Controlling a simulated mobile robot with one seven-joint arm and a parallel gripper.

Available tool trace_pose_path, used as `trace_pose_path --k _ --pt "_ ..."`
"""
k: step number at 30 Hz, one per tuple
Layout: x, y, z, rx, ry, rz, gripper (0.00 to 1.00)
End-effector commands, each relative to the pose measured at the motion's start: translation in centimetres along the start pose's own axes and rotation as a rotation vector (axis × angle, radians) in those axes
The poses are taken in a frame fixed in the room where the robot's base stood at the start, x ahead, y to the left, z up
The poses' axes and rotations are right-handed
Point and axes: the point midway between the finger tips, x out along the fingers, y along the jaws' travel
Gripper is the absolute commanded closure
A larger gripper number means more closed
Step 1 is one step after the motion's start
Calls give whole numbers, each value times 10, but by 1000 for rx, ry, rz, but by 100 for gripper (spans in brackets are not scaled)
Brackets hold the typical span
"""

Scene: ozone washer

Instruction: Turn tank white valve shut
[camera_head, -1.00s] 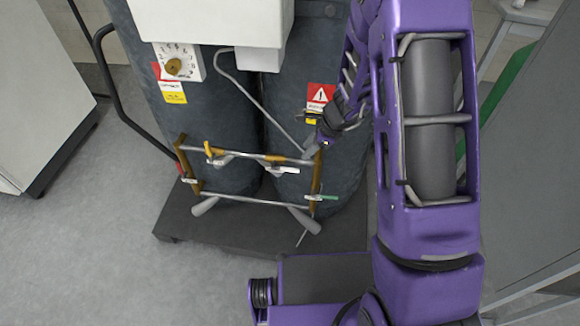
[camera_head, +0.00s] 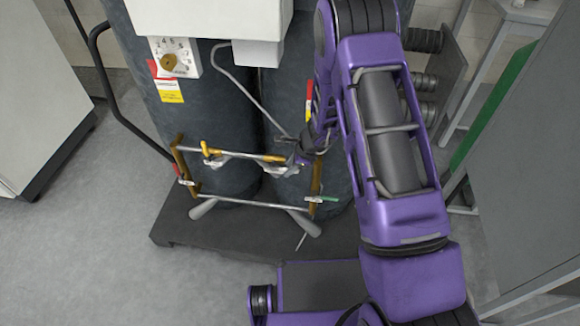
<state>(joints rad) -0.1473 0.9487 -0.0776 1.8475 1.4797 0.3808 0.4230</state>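The tank's pipe frame (camera_head: 244,205) sits low in front of two dark grey tanks (camera_head: 216,120). A white-handled valve (camera_head: 275,169) is on the upper pipe at right of centre. Another pale lever (camera_head: 215,161) is at the upper left beside a yellow fitting. My gripper (camera_head: 298,163) is at the white valve's right end, by the upper right corner of the frame. It is small and partly merged with the fittings, so I cannot tell whether it touches the valve or how its fingers stand.
A green-handled valve (camera_head: 322,199) is at the frame's lower right and a red-handled one (camera_head: 177,170) at its left. A white dial box (camera_head: 174,58) is above. A black hand rail (camera_head: 112,95) curves at left. Grey floor (camera_head: 100,250) is free at left.

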Motion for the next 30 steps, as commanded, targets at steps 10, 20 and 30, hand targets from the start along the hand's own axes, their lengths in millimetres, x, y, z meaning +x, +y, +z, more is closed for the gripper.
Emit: trace_pose_path --k 10,20,30 --pt "0 0 0 0 0 0 100" --pt "0 0 0 0 0 0 100" --pt "-1 0 0 0 0 0 100"
